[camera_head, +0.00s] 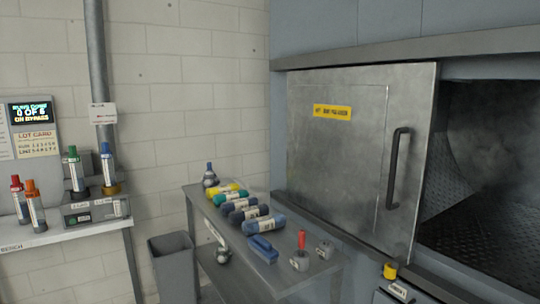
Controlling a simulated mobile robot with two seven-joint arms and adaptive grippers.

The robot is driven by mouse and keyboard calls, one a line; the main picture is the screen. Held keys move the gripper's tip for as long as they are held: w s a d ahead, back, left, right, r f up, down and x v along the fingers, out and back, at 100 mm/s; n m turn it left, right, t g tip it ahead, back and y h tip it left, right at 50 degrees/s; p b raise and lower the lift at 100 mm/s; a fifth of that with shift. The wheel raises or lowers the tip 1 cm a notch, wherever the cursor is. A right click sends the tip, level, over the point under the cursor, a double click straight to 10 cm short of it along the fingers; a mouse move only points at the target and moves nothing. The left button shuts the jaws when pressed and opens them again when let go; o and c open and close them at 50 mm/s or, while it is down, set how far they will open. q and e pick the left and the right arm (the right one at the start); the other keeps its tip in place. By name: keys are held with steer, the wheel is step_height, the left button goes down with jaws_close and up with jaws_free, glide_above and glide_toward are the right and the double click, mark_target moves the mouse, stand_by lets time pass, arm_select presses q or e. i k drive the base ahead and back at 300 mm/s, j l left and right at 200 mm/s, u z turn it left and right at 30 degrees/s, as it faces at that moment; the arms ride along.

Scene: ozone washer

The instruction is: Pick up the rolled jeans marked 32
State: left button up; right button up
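Several rolled garments lie in a row on the grey metal table in the middle of the view. The nearest is a blue denim roll (264,225) with a pale label band. Behind it are a dark blue roll (249,213), another dark roll (239,204) and a yellow-green roll (229,193). Each seems to carry a pale label, but the print is too small to read, so I cannot tell which is marked 32. Neither of my grippers is in view.
The grey table (258,280) also holds a blue brush-like block (262,249) and a red-handled tool (301,240). A grey bin (173,268) stands left of it. A metal sliding door (345,165) and dark open chamber (485,185) are at right. A white shelf (62,236) holds colored-cap tubes.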

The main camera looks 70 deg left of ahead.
mark_target(225, 208)
steer(key=u, duration=1.65)
